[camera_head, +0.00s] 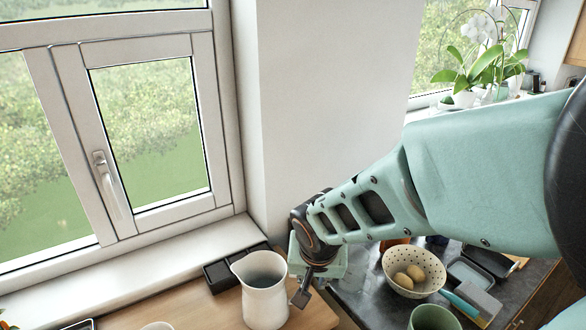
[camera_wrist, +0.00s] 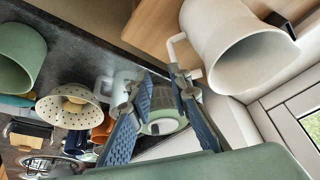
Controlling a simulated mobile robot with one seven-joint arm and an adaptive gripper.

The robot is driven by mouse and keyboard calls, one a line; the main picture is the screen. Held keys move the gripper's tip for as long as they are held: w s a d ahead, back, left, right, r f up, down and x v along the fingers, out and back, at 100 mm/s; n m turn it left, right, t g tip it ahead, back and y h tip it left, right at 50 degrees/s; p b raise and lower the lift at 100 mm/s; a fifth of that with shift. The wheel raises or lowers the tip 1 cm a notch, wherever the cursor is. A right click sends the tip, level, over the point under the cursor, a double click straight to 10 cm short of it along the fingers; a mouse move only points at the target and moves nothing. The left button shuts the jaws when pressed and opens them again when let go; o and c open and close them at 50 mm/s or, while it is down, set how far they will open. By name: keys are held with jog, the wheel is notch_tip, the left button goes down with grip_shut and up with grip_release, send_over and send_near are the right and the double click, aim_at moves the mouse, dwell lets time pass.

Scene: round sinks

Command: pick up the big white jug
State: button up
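The big white jug (camera_head: 265,303) stands upright on the wooden counter, its spout toward the left in the head view. In the wrist view the jug (camera_wrist: 228,45) fills the upper right, with its handle on the left side. My gripper (camera_head: 301,297) is just right of the jug in the head view. In the wrist view my gripper (camera_wrist: 160,78) has its two fingers apart, with nothing held between them. The right fingertip overlaps the lower end of the handle; I cannot tell whether it touches. The handle is mostly hidden in the head view.
A speckled bowl (camera_head: 427,263) with egg-like items, a green cup (camera_head: 434,318) and dark trays stand on the dark counter to the right. Black boxes (camera_head: 222,274) sit behind the jug near the window (camera_head: 143,130). Wooden counter left of the jug is fairly clear.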

jog(key=shift+n, duration=0.3)
jog(key=b+x, duration=0.1)
jog(key=x, duration=0.2)
jog(key=a+b+x, duration=0.1)
jog(key=b+x, duration=0.1)
jog(key=x, duration=0.2)
jog(key=a+b+x, duration=0.1)
jog(key=b+x, duration=0.1)
jog(key=x, duration=0.1)
jog(key=shift+s+a+f, duration=0.1)
jog(key=shift+s+f, duration=0.1)
jog(key=shift+f, duration=0.15)
jog(key=shift+c, duration=0.3)
grip_shut()
jog(key=shift+r, duration=0.15)
